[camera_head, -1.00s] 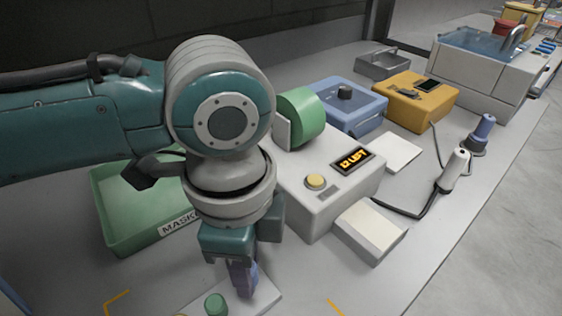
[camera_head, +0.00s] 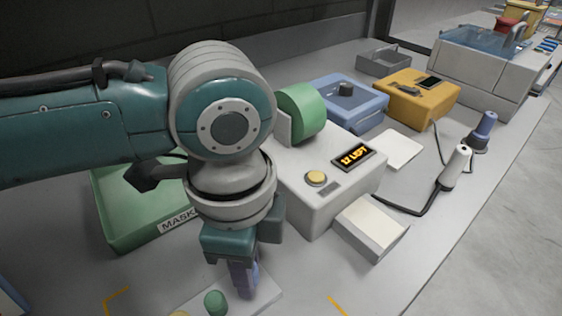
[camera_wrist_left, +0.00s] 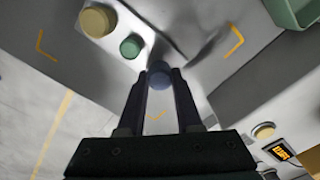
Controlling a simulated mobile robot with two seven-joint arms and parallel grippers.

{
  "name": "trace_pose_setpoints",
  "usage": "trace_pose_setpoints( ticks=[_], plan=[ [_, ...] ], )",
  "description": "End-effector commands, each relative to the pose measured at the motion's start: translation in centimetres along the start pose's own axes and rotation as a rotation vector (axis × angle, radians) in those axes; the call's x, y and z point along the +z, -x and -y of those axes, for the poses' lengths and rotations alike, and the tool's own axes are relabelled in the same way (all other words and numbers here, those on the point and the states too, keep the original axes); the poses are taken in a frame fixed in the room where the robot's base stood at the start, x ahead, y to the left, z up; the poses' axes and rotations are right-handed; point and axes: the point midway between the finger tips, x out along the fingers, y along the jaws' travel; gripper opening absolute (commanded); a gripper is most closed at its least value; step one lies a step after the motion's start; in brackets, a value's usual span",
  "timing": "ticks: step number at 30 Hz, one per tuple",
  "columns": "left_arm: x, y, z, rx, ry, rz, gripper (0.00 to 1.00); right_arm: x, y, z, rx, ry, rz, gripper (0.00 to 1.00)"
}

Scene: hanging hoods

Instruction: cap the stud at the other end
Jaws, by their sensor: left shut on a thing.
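My left gripper (camera_head: 243,280) points down at the right end of a pale plate (camera_head: 268,289). It is shut on a blue-purple cap (camera_wrist_left: 160,70), which also shows between the fingers in the head view (camera_head: 241,273). A green cap (camera_head: 215,302) stands upright on the plate beside the gripper; it is also in the left wrist view (camera_wrist_left: 131,46). A wider tan cap (camera_wrist_left: 97,20) sits at the plate's far end from the gripper. The fingers hide what is under the blue cap, so I cannot tell whether it touches a stud. My right gripper is not in view.
A green bin (camera_head: 122,232) labelled MASK stands left behind my gripper. A white machine (camera_head: 300,205) with a yellow button and lit display stands close on the right. Blue (camera_head: 349,117) and orange (camera_head: 412,105) boxes are farther back. Yellow corner marks surround the plate.

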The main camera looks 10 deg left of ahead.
Motion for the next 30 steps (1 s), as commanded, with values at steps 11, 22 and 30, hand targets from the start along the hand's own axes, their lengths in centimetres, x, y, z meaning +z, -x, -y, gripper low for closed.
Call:
trace_pose_setpoints(
  ticks=[11,22,30],
  plan=[
    [0.0,-0.6,0.0,0.000,-0.001,0.000,0.00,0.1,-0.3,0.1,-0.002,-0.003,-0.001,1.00],
    [0.0,-1.2,0.0,0.000,0.000,-0.001,0.00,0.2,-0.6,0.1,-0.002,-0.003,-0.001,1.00],
    [0.0,-1.6,0.0,0.000,0.000,-0.001,0.00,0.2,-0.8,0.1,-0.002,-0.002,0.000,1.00]
  ],
)
